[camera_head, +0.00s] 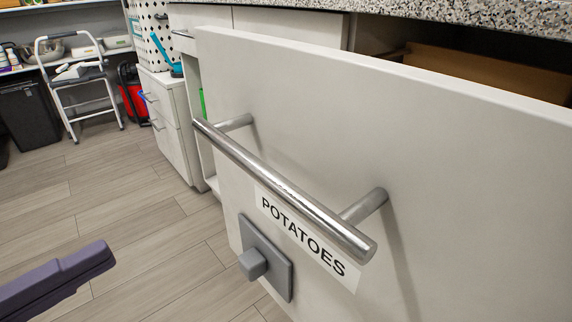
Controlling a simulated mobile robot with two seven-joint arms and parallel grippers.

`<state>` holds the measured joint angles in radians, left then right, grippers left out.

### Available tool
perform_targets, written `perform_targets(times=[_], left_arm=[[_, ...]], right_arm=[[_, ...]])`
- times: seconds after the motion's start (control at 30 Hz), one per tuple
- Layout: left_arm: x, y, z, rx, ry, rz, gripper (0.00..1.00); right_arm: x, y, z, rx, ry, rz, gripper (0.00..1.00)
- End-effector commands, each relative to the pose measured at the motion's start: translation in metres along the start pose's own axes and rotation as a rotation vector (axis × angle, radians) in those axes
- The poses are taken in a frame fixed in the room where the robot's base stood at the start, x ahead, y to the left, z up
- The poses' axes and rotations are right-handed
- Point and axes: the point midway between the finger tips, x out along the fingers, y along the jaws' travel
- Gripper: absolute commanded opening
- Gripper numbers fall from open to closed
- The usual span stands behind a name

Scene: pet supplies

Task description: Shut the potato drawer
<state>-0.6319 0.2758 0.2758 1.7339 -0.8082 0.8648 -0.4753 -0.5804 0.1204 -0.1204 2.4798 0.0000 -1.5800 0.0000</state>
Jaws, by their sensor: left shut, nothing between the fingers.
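The potato drawer (440,160) fills the right of the head view. Its white front stands out from under the counter, with a dark gap and a brown inner part (490,75) showing behind its top edge, so it is open. A metal bar handle (285,190) runs across the front. Below it are a "POTATOES" label (302,235) and a grey square plate with a knob (268,262). My left gripper (105,255) is shut and empty at the lower left, over the floor and apart from the drawer. My right gripper is not in view.
A speckled stone counter (440,12) overhangs the drawer. White cabinets (165,115) stand beyond it. A step stool (80,85) and a black bin (28,115) are at the back left. The wooden floor (110,190) at left is clear.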

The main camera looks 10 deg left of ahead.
Motion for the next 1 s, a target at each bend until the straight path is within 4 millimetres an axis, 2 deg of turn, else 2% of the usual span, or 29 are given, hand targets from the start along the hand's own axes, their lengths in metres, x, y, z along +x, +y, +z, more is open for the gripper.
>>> perform_targets(times=[0.13,0.27,0.37,0.7,0.9,1.0], left_arm=[[-0.008,0.009,-0.015,0.038,0.09,0.004,0.0],[0.001,0.008,-0.017,0.043,0.103,0.0,0.0],[0.017,0.007,-0.019,0.043,0.102,-0.005,0.0],[0.089,0.007,-0.026,0.041,0.101,-0.006,0.0],[0.119,0.008,-0.029,0.04,0.1,-0.003,0.0],[0.127,0.008,-0.03,0.039,0.099,-0.002,0.0]], right_arm=[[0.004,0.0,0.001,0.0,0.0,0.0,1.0],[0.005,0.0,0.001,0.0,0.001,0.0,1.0],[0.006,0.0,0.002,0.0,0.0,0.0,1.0],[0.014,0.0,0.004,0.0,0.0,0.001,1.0],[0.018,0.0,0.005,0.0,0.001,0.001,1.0],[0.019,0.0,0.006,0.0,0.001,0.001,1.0]])
